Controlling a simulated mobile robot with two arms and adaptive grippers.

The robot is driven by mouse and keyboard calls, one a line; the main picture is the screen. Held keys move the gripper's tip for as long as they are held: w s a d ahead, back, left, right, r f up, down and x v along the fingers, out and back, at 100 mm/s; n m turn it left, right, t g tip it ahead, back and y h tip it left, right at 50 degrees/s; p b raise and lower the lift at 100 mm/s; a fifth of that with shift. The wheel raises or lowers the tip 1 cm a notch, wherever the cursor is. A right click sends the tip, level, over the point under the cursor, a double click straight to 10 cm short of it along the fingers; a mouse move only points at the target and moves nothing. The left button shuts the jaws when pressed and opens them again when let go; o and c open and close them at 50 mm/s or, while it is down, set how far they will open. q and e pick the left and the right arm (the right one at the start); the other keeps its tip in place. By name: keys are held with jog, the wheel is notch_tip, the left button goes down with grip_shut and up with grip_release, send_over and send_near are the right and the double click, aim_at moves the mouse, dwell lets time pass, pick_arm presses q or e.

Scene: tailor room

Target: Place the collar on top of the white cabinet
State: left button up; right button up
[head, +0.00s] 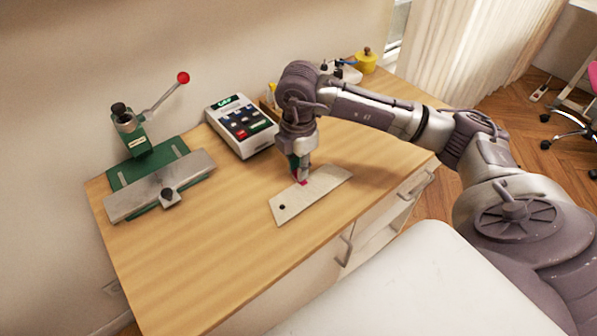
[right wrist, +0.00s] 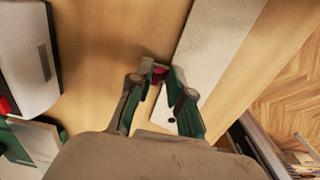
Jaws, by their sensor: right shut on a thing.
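The white cabinet cannot be told for certain; white drawer fronts (head: 378,215) show under the tabletop. My left gripper is out of view.
A green press (head: 150,170) with a metal plate and red-knobbed lever stands on the wooden tabletop (head: 215,235) at left. A white keypad device (head: 240,125) is behind the gripper. A yellow pot (head: 366,63) stands at the far end. The tabletop's front left is clear.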

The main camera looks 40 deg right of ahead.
jog(key=shift+f, duration=0.2)
jog(key=o, duration=0.8)
jog(key=shift+r, duration=0.1)
notch_tip(320, 180, up, 12)
jog(key=shift+r+p, duration=0.1)
jog(key=shift+p, duration=0.35)
